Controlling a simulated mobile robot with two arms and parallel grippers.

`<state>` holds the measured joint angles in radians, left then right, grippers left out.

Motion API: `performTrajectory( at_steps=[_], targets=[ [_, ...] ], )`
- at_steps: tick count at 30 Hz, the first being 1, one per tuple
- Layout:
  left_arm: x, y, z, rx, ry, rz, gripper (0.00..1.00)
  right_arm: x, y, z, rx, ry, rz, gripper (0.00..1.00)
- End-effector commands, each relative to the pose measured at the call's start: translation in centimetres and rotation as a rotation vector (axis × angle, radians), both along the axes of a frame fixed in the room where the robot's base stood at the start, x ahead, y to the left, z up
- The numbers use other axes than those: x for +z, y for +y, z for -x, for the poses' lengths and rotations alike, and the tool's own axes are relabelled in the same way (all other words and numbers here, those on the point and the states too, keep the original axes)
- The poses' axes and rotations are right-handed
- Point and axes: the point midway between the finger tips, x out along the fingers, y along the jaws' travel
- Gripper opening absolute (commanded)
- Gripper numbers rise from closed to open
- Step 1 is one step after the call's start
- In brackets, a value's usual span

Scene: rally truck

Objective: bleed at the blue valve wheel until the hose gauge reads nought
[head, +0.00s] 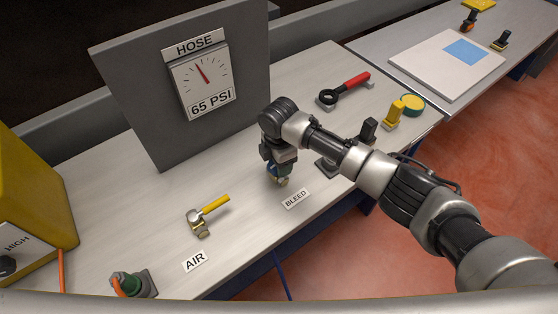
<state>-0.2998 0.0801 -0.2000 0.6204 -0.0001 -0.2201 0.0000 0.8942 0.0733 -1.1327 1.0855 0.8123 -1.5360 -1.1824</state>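The hose gauge (203,77) is on an upright grey panel; its red needle points up and slightly left, and the plate below it reads 65 PSI. My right arm reaches in from the right, and its gripper (279,179) points down behind the BLEED label (296,198). A little blue of the valve wheel (286,169) shows at the fingers; the gripper hides most of it. I cannot tell whether the fingers are closed on it. My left gripper is not in view.
A yellow-handled valve (213,205) stands by the AIR label (195,261). A red-handled tool (345,88) and a yellow-topped part (400,110) lie to the right. The bench's middle left is clear.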

Motion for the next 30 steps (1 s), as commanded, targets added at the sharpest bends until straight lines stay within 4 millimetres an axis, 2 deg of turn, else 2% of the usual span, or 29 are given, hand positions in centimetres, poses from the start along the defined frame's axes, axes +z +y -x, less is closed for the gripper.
performTrajectory(
  at_steps=[6, 15, 30],
  targets=[
    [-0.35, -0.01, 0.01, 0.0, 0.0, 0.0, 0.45, 0.1, 0.11, -0.16, 0.196, -0.002, -0.002, 0.32],
    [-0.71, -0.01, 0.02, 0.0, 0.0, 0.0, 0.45, 0.15, 0.18, -0.24, 0.398, -0.002, -0.003, 0.32],
    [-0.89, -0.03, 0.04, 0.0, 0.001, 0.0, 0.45, 0.22, 0.23, -0.3, 0.513, -0.003, -0.002, 0.32]
  ],
)
